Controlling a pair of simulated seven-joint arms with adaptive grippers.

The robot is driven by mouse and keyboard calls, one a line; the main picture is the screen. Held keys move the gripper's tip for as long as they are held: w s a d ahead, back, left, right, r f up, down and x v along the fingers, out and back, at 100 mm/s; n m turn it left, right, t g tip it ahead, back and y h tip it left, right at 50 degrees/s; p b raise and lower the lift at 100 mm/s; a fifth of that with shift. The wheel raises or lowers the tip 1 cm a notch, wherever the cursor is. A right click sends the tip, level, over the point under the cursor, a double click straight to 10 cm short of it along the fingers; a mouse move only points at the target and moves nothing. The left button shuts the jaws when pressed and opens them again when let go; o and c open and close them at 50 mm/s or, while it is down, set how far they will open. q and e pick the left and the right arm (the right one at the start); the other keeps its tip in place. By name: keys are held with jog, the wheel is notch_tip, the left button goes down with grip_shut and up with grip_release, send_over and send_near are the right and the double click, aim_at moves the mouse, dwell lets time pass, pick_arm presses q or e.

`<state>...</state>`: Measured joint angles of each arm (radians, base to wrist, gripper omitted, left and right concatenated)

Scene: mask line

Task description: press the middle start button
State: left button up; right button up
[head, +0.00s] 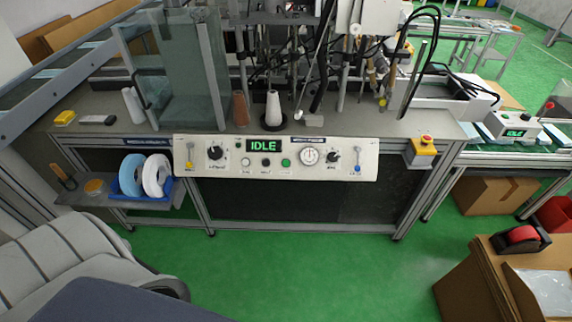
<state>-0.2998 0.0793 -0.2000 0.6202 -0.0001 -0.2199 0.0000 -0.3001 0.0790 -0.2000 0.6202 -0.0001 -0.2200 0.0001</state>
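A white control panel (225,171) is fixed to the front edge of the machine bench. Its green-lettered display (264,146) reads IDLE. Below the display is a row of small round buttons: a pale one (246,162) at left, a dark one (266,162) in the middle and a green one (286,162) at right. Their labels are too small to read. A black knob (215,153) and a round dial (309,156) flank them. Neither gripper shows in the head view.
A grey seat (75,258) stands at lower left. A yellow box with a red button (424,145) sits right of the panel. Another unit reading IDLE (516,132) is farther right. Cardboard boxes (462,285) stand at lower right. The green floor (300,260) before the panel is clear.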

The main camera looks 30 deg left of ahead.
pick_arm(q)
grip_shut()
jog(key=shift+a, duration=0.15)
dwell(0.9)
